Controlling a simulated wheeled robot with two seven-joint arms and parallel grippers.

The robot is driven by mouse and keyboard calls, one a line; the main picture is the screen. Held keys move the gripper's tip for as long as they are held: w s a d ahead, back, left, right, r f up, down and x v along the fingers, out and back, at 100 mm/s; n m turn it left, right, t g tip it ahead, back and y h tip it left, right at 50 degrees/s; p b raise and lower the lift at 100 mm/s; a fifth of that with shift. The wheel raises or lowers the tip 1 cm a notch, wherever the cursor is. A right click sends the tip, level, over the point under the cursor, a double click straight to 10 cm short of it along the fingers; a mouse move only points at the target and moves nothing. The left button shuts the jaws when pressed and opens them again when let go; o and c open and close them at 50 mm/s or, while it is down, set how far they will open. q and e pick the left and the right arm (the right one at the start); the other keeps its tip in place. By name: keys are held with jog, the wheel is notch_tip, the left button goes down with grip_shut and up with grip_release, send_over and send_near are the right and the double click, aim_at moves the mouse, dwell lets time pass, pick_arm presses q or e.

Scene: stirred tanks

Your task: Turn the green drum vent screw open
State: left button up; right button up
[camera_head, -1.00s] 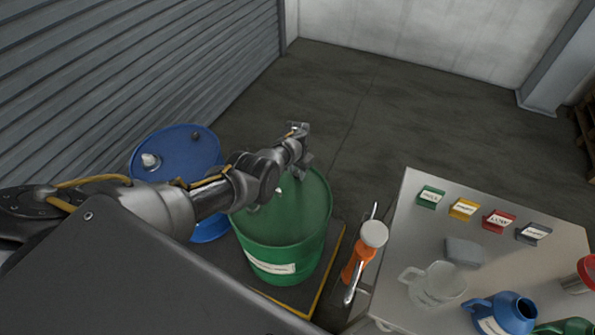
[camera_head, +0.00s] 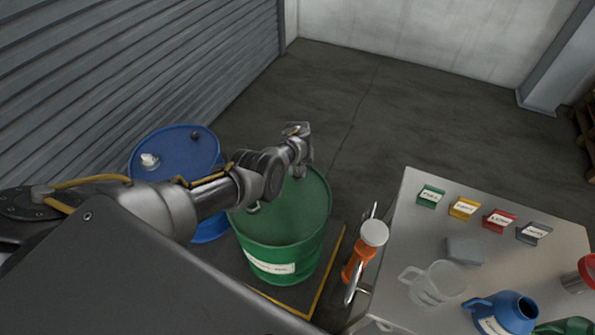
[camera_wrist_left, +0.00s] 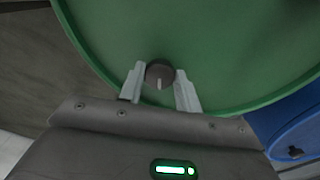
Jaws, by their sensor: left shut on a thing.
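The green drum (camera_head: 290,222) stands left of the table in the head view, with a white label low on its side. Its lid (camera_wrist_left: 220,45) fills most of the left wrist view. The vent screw (camera_wrist_left: 160,73) is a dark round knob with a pale mark, near the lid's rim. My left gripper (camera_wrist_left: 160,82) has its two pale fingers on either side of the knob, shut on it. In the head view my left gripper (camera_head: 299,170) is over the drum's far edge, and my own wrist hides the screw. My right gripper is not in view.
A blue drum (camera_head: 178,158) stands behind and left of the green one. An orange pump-like tool (camera_head: 358,258) with a white top is between drum and table. The table (camera_head: 412,222) holds coloured label blocks, a clear jug (camera_head: 440,282) and a blue jug (camera_head: 508,312).

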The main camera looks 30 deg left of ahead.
pick_arm(q)
jog(key=n+b, duration=0.1)
jog(key=n, duration=0.4)
jog(key=shift+d+n, duration=0.1)
jog(key=shift+n, duration=0.2)
jog(key=n+b, duration=0.1)
jog(key=n, duration=0.4)
jog(key=shift+w, duration=0.1)
jog(key=shift+n+b, duration=0.3)
jog(key=o, duration=1)
jog(key=shift+c, duration=0.2)
notch_tip(320, 180, up, 11)
jog(key=p, duration=0.4)
jog(key=shift+f, duration=0.1)
